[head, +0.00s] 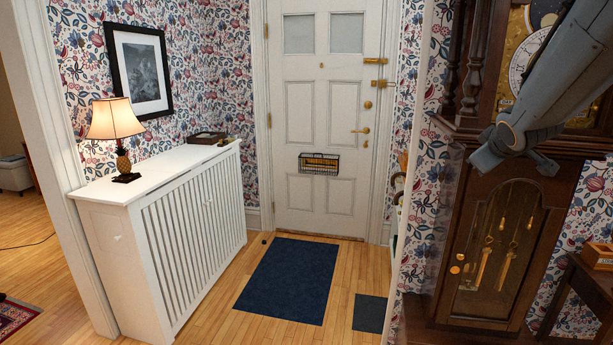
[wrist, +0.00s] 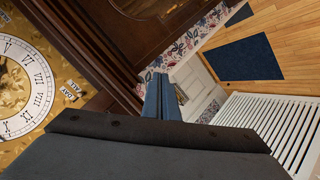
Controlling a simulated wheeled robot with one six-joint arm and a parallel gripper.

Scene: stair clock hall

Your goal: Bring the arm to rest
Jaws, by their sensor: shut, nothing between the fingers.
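My arm reaches in from the upper right of the head view, in front of the tall dark wood clock (head: 470,215). My gripper (head: 543,163) hangs in the air before the clock, at the height between its dial and its arched glass door. In the wrist view, the two blue fingers of my gripper (wrist: 161,90) lie close together, with nothing held. The clock's dial (wrist: 22,88) fills the left of that view. I cannot tell the exact gap between my gripper and the clock case.
A white slatted radiator cover (head: 190,230) carries a lit lamp (head: 115,130) and a dark tray (head: 207,138). A blue mat (head: 288,280) lies before the white door (head: 318,210). A small table (head: 585,285) with a wooden box (head: 598,256) stands right of the clock.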

